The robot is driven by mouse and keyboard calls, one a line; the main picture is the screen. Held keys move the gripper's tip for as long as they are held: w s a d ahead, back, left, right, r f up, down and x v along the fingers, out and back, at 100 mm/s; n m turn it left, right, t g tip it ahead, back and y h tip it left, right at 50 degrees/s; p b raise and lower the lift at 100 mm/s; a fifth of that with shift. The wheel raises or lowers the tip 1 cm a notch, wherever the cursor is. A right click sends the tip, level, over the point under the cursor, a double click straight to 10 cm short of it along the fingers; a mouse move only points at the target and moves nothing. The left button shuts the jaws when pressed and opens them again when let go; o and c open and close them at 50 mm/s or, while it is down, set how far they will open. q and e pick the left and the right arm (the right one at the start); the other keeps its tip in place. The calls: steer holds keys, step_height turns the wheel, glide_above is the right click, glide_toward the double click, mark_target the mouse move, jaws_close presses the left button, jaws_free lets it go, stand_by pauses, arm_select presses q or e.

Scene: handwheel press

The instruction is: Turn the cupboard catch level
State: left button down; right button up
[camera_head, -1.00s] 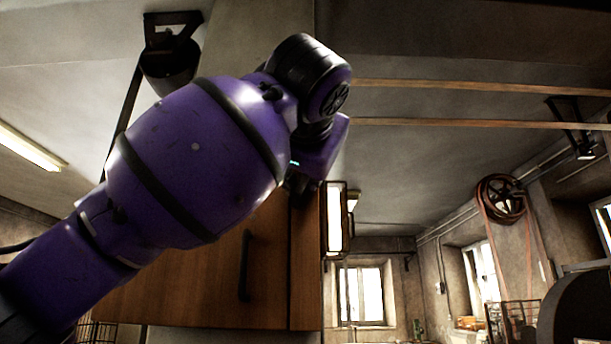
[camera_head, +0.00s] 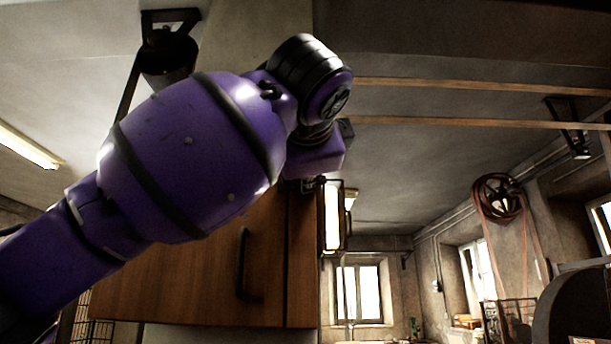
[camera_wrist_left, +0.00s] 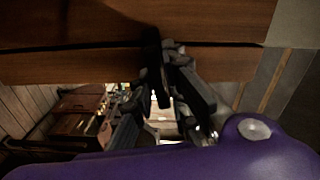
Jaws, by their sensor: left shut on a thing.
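The brown wooden cupboard (camera_head: 200,285) is left of centre in the head view, partly behind my purple left arm. In the left wrist view its wood (camera_wrist_left: 70,65) crosses the top, with a dark seam between two boards. A slim black catch (camera_wrist_left: 153,45) lies across that seam, running nearly up and down in that picture. My left gripper (camera_wrist_left: 160,85) is shut on the catch, its dark fingers either side of it. In the head view the fingers and the catch are mostly hidden behind my wrist. My right gripper is not in view.
A black bar handle (camera_head: 243,262) stands upright on the cupboard door below my arm. A lit lamp (camera_head: 333,215) hangs just right of the cupboard. The space right of the cupboard looks open.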

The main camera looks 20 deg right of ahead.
arm_select(q)
steer(key=shift+m, duration=1.2)
steer(key=shift+f, duration=0.1)
steer(key=c, duration=1.8)
jaws_free()
steer(key=v, duration=1.2)
